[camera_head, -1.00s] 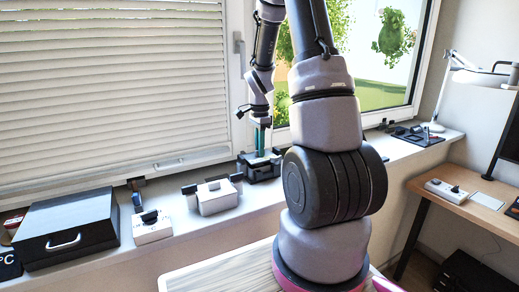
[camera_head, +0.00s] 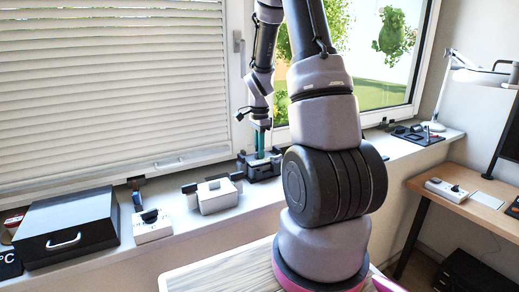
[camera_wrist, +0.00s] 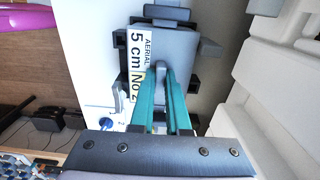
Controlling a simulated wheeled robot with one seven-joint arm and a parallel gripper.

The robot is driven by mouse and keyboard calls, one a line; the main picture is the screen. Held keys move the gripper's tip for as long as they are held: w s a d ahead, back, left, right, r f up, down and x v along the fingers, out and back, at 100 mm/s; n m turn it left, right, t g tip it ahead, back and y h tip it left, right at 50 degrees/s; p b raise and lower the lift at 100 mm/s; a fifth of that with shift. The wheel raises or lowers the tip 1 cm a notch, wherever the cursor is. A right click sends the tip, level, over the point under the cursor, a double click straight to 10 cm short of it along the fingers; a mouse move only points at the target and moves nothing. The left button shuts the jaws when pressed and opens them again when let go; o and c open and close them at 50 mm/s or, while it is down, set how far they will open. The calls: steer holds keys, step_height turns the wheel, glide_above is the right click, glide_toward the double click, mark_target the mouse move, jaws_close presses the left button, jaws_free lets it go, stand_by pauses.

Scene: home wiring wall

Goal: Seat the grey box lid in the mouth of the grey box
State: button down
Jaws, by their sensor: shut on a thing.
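My gripper (camera_wrist: 163,78) has teal fingers shut on a narrow grey tab that rises from the grey box lid (camera_wrist: 178,48). The lid is a flat grey plate in the wrist view, between black brackets. In the head view my gripper (camera_head: 259,152) points down over a dark holder (camera_head: 264,170) on the windowsill. The grey box is mostly hidden under the lid and fingers, and I cannot tell whether the lid lies flush in its mouth. A white label reading "AERIAL 5 cm No 2" (camera_wrist: 138,52) lies beside the lid.
Left along the sill (camera_head: 190,240) stand a light grey box in black brackets (camera_head: 217,197), a white switch block (camera_head: 151,228) and a black case (camera_head: 68,228). The window frame is close behind. A lamp (camera_head: 470,75) and a desk (camera_head: 460,203) are at right.

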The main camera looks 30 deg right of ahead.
steer(key=shift+f, duration=0.3)
steer(key=c, duration=0.8)
jaws_free()
step_height(320, 180, up, 11)
steer(key=shift+f, duration=0.1)
